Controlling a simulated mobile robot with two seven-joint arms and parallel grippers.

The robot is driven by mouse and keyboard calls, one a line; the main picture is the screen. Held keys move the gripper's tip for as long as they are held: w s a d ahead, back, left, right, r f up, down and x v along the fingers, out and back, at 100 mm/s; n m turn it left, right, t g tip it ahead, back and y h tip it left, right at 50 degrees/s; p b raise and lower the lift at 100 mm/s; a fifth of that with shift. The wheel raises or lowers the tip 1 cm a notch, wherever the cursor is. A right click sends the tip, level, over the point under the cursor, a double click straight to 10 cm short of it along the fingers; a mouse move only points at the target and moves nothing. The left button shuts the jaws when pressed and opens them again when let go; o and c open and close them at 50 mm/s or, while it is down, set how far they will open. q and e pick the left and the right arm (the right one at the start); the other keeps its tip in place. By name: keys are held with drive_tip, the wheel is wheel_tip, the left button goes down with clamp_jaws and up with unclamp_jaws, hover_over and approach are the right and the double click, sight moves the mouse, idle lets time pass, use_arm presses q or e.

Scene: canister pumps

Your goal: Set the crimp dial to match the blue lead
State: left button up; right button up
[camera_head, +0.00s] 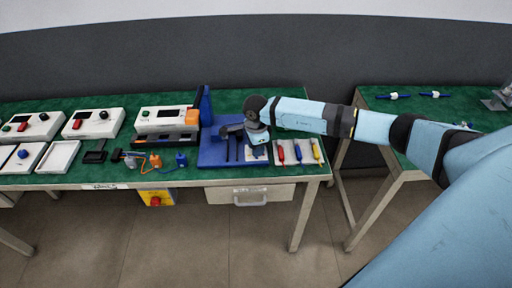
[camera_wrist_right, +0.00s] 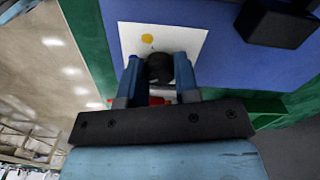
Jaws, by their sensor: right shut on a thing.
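My right gripper (camera_head: 257,139) points down over the right part of the blue crimp base (camera_head: 217,153). In the right wrist view its two blue fingers (camera_wrist_right: 159,68) are shut on a round black dial (camera_wrist_right: 160,70). The dial stands on a white plate (camera_wrist_right: 193,42) with a yellow dot (camera_wrist_right: 147,38) beside it. The fingers hide the rest of the plate, and the dial's pointer cannot be made out. The blue lead (camera_head: 298,152) lies between a red lead (camera_head: 280,154) and a yellow lead (camera_head: 316,151), right of the base. My left gripper is not in view.
A blue upright (camera_head: 205,105) stands behind the base. White instrument boxes (camera_head: 167,119) and small orange and blue connectors (camera_head: 181,159) are to its left on the green bench. A second bench (camera_head: 390,106) stands at the right, across a gap.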

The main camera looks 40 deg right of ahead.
drive_tip(key=m, duration=0.6)
idle(0.5)
drive_tip(key=o, duration=0.9)
wheel_tip(320, 180, up, 14)
drive_tip(key=shift+f, duration=0.1)
idle(0.5)
